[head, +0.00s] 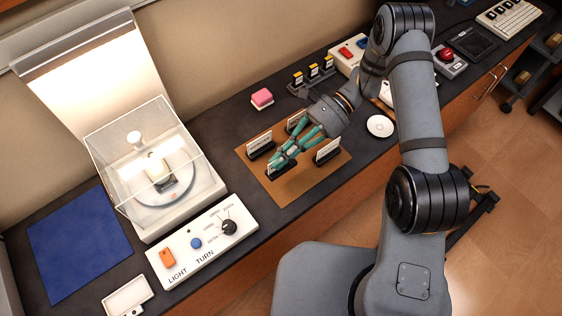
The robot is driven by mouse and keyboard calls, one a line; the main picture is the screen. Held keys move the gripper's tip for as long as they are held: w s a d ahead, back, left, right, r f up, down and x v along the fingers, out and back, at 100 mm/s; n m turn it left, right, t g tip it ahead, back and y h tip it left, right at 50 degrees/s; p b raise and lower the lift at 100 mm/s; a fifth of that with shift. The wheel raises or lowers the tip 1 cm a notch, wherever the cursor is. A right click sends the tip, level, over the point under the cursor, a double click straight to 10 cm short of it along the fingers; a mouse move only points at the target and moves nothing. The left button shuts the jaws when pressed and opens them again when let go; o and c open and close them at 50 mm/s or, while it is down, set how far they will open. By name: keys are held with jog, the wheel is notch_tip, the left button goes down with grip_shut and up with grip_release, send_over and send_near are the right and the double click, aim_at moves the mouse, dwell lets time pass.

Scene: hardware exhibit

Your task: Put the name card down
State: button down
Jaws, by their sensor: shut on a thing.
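Several white name cards in dark stands are at the brown mat (300,188) in the head view. One name card (274,169) is at the mat's left front, right at the tips of my gripper (280,158). My teal-fingered gripper is shut on this card, and the fingers partly cover it. I cannot tell whether its base touches the mat. Another card (260,147) stands at the mat's left back, one (328,150) at the right, and one (294,123) at the back, partly hidden by my gripper.
A clear display case (190,165) with a turntable and a white control panel (200,243) stand to the left. A round white dish (380,126) lies to the right. The mat's front part is bare.

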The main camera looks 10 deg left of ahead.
jog(key=shift+w+a+f, duration=0.1)
jog(key=shift+w+f, duration=0.05)
jog(key=shift+w, duration=0.05)
jog(key=shift+f, duration=0.3)
jog(key=shift+f+p, duration=0.45)
jog(key=shift+f, duration=1.25)
jog(key=shift+f, duration=0.25)
jog(key=c, duration=2.2)
grip_release()
